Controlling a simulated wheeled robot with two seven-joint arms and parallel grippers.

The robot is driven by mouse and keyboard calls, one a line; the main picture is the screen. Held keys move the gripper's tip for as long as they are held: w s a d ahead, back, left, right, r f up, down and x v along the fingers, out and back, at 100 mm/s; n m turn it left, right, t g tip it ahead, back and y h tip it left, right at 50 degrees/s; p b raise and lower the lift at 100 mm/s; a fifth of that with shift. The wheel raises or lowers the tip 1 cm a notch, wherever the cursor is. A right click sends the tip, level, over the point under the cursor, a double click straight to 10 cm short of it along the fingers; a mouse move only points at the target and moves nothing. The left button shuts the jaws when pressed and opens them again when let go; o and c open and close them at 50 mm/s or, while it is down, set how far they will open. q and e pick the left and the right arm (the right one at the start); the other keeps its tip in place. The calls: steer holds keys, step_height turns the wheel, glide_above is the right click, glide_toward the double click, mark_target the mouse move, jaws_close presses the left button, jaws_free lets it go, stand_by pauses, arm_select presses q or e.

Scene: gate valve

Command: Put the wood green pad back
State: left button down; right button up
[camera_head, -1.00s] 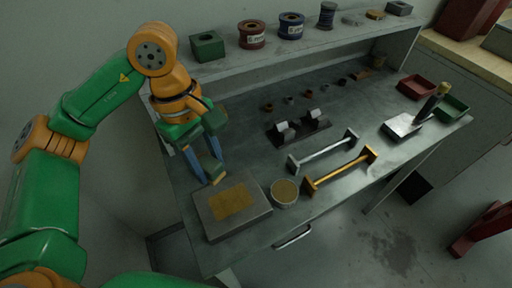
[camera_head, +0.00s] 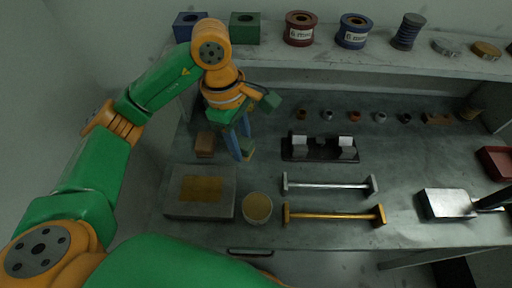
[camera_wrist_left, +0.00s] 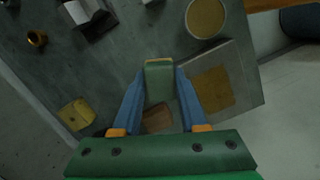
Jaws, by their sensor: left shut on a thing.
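My left gripper (camera_head: 243,148) is shut on the wood green pad (camera_head: 249,152), a small block with a green face. In the left wrist view the pad (camera_wrist_left: 159,82) sits between the two blue fingers, with a thin wood-coloured edge at its far end. In the head view they are behind and right of the grey plate (camera_head: 171,205) with its yellow-brown patch. The gap between pad and bench cannot be judged. A brown wooden block (camera_head: 205,144) stands left of the gripper. My right gripper is not in view.
A round tin (camera_head: 257,207) stands beside the plate. A silver bar (camera_head: 328,186) and a gold bar (camera_head: 333,215) lie to its right. A dark fixture (camera_head: 320,149) stands behind them. A yellow block (camera_wrist_left: 76,114) shows in the left wrist view. Spools and boxes line the shelf.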

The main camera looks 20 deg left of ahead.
arm_select(q)
steer(key=p, duration=0.1)
glide_above(259, 161)
steer(key=f, duration=0.4)
steer(key=shift+s+a+f, duration=0.1)
steer(key=shift+a+f, duration=0.15)
steer(key=shift+f, duration=0.05)
step_height(259, 161, down, 4)
steer(key=shift+a+r+p, duration=0.1)
steer(key=shift+r+p, duration=0.15)
steer(key=shift+p, duration=0.75)
steer(key=shift+f+b, duration=0.35)
steer(key=shift+b, duration=0.05)
steer(key=shift+c, duration=2.2)
jaws_free()
steer(key=shift+r, duration=0.1)
